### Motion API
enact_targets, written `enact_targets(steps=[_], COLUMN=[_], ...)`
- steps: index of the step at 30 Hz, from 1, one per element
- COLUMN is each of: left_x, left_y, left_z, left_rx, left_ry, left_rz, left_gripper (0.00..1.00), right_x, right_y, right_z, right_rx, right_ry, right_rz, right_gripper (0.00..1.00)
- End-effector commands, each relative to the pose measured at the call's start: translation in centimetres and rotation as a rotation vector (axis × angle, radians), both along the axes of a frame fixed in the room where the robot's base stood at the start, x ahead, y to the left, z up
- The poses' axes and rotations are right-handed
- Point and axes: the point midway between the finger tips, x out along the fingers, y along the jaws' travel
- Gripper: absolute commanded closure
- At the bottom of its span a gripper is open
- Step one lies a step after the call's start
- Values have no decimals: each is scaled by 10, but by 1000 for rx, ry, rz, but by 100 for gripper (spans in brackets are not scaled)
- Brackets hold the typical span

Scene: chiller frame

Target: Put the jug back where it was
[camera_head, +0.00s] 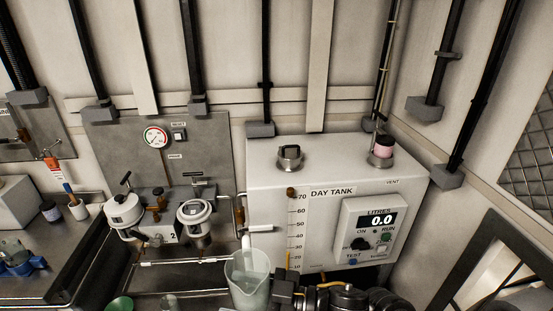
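The jug (246,284) is a clear, slightly greenish vessel at the bottom middle of the head view. It stands roughly upright in front of the day tank's left edge, with its open rim facing up. My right gripper (284,286) is a dark block at the jug's right side, where it hides that side of the jug. It looks to be touching the jug or very close to it. Its fingertips are not clear, so I cannot tell whether it is closed on the handle. The jug's base is cut off by the frame. My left gripper is not in view.
A white day tank (320,190) with a display reading 0.0 stands behind. A white-handled valve (258,228) is just above the jug.

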Motion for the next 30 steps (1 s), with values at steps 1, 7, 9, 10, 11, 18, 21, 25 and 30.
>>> enact_targets(steps=[1,7,9,10,11,18,21,25,30], left_x=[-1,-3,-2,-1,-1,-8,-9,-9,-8], left_y=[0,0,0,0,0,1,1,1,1], left_z=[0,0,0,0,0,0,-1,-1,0], left_rx=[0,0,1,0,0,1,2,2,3], left_ry=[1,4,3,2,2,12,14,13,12], left_rz=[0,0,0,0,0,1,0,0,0], left_gripper=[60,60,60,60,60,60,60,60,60], right_x=[5,28,38,42,46,79,89,89,79], right_y=[-3,-24,-36,-42,-49,-124,-171,-234,-281], right_z=[7,23,28,30,32,38,30,13,-10], right_rx=[4,2,2,2,2,2,1,0,3], right_ry=[-6,-6,-5,-6,-6,-1,3,7,5], right_rz=[-17,-110,-158,-180,-204,-453,-596,-771,-890], right_gripper=[64,64,64,64,64,64,64,64,64])
